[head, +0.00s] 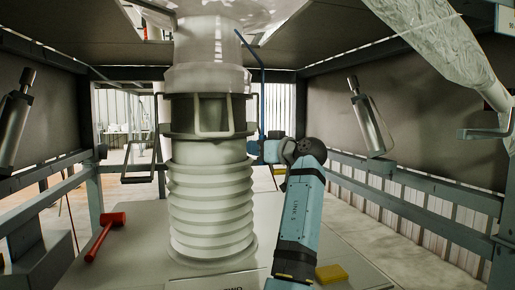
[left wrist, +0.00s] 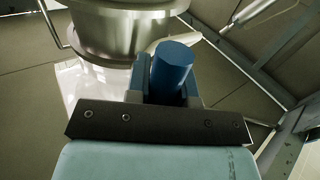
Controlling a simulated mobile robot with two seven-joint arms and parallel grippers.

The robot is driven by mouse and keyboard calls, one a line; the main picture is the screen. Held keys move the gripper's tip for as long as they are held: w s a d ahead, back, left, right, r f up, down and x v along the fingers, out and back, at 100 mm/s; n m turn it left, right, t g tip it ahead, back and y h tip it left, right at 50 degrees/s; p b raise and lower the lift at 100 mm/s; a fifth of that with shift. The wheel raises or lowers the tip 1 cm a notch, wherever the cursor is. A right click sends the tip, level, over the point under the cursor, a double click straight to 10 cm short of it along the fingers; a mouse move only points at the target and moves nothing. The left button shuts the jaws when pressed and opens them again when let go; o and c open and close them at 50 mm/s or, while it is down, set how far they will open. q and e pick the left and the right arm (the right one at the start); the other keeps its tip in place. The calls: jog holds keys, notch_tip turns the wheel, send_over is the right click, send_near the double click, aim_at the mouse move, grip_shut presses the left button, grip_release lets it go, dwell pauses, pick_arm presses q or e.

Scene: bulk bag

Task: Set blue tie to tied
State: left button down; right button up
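The blue tie (head: 262,95) shows in the head view as a thin blue line. It runs from beside the pale bag spout (head: 212,45) down to my left gripper (head: 270,152), right of the metal clamp ring. In the left wrist view a thick blue cylinder (left wrist: 172,68), seemingly the tie's end, sits between the fingers of my left gripper (left wrist: 165,92). The fingers look closed on it. Whether the tie goes around the spout is hidden behind it. My right gripper is in neither view.
A metal clamp ring (head: 208,115) with handles sits on white bellows (head: 210,200). A red mallet (head: 105,235) and a yellow block (head: 331,273) lie on the grey deck. Frame rails and silver cylinders (head: 368,120) stand at both sides. A clear plastic sleeve (head: 435,40) hangs upper right.

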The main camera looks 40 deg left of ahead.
pick_arm(q)
notch_tip(320, 180, up, 11)
jog(key=p, duration=0.3)
jog(key=shift+f, duration=0.15)
jog(key=shift+s, duration=0.1)
jog(key=c, duration=1)
grip_release()
jog(key=shift+o, duration=0.2)
jog(key=shift+f, duration=0.1)
jog(key=s+d+b, duration=0.1)
jog(key=d+b, duration=0.1)
jog(key=d, duration=1.1)
jog(key=shift+s+d+b, duration=0.25)
jog(key=shift+d+b, duration=0.05)
jog(key=shift+d, duration=0.1)
